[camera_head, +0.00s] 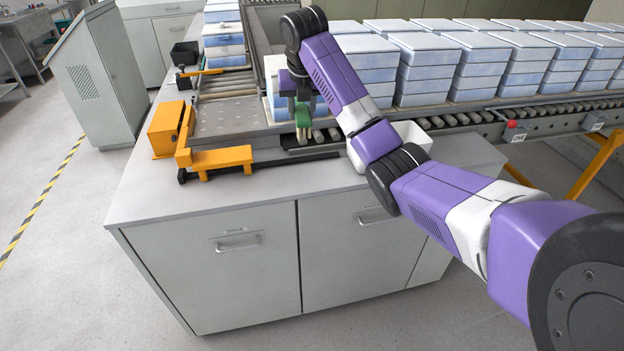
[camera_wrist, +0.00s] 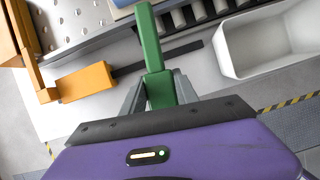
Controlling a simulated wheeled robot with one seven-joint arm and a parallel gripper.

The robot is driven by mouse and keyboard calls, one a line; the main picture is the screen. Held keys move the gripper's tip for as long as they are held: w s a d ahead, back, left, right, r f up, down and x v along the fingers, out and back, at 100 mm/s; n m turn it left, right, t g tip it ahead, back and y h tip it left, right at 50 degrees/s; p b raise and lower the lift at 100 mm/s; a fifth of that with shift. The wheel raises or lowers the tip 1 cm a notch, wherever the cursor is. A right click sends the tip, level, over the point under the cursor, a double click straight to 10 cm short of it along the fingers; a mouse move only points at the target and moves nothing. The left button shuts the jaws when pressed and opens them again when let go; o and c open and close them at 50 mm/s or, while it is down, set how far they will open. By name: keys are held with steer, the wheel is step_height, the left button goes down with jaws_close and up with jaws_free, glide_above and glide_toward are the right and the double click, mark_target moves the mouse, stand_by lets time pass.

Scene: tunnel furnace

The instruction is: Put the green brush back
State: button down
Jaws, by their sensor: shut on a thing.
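The green brush (camera_head: 303,112) is in my gripper (camera_head: 303,100), over the roller track at the back of the grey counter. In the wrist view the brush (camera_wrist: 152,55) points away from my gripper (camera_wrist: 160,92), its green handle between the two grey fingers. My gripper is shut on it.
A white open bin (camera_wrist: 270,45) is to the right of the brush, partly hidden by my arm in the head view. An orange stop bracket (camera_head: 222,158) sits on the counter (camera_head: 220,195) to the left. Stacks of blue-white boxes (camera_head: 425,70) line the conveyor behind.

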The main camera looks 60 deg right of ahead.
steer(key=shift+n, duration=0.6)
steer(key=f, duration=0.6)
steer(key=d+f+p, duration=0.1)
steer(key=f, duration=0.5)
steer(key=s+d+f+p, duration=0.1)
steer(key=f, duration=0.5)
steer(key=shift+s+d+f, duration=0.1)
steer(key=shift+d+f, duration=0.05)
steer(key=c, duration=0.9)
jaws_free()
steer(key=shift+f, duration=0.1)
steer(key=v, duration=1.2)
steer(key=shift+s+d, duration=0.1)
steer(key=shift+s, duration=0.05)
